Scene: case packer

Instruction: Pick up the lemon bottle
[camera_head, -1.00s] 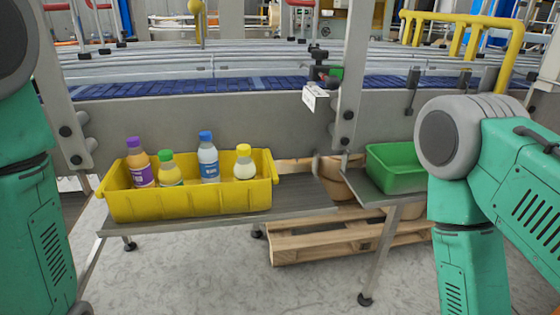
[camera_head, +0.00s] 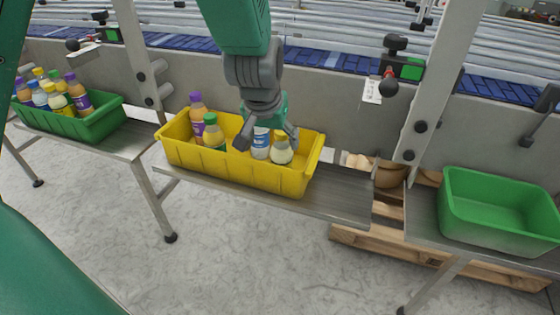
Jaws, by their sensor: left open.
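The yellow bin (camera_head: 235,173) holds several bottles. The pale bottle with a yellow cap (camera_head: 281,152), which looks like the lemon bottle, stands upright at the bin's right end. My left gripper (camera_head: 267,139) reaches down from the top over the bin, fingers spread and empty. Its right finger is in front of or just above the yellow cap and partly hides it. A white bottle with a blue label (camera_head: 260,146) is between the fingers in the picture, its top hidden by the gripper. I cannot tell whether the fingers touch any bottle. My right gripper is out of view.
A purple-capped bottle (camera_head: 197,117) and a green-capped bottle (camera_head: 213,132) stand in the bin's left half. A green bin of bottles (camera_head: 92,125) is at far left, an empty green bin (camera_head: 497,215) at right. A grey upright post (camera_head: 440,85) stands between the bins.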

